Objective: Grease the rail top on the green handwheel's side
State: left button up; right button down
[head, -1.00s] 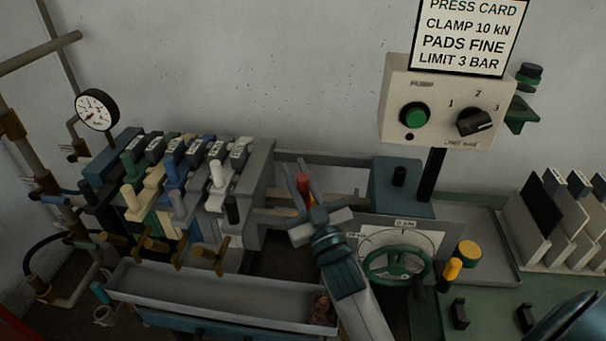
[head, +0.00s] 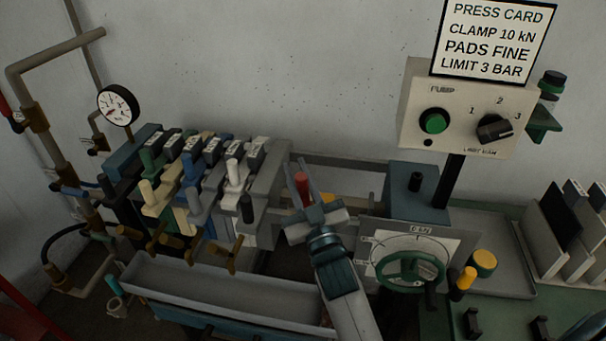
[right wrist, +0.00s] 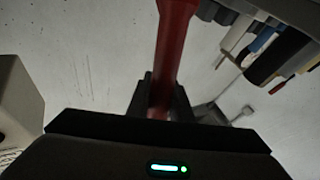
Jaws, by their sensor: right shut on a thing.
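The green handwheel (head: 410,268) is on the near face of the press, below a white dial plate (head: 400,240). A grey rail (head: 345,160) runs along the far side, between the plate stack and the blue-grey press head (head: 408,190). The rail on the handwheel's side is largely hidden by my gripper and arm. My right gripper (head: 301,178) is above the gap between the rails, just right of the stack. It is shut on a red stick-like tool (head: 302,183), a red rod (right wrist: 172,50) in the right wrist view. The tool's working end is hidden. My left gripper is not in view.
Several coloured plates with handles (head: 190,180) stand left of my gripper, close to it. A grey trough (head: 225,290) lies in front. A control box (head: 465,115) is on the right, with yellow knobs (head: 483,263) below and upright pads (head: 560,230) further right.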

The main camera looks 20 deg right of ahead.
dwell(0.3)
jog(key=shift+w+a, duration=0.55)
jog(key=shift+a, duration=0.2)
jog(key=shift+w+a, duration=0.5)
jog(key=shift+a, duration=0.35)
jog(key=w+a, duration=0.1)
jog(key=a+b, duration=0.1)
jog(key=shift+w+a, duration=0.4)
jog(key=shift+d, duration=0.1)
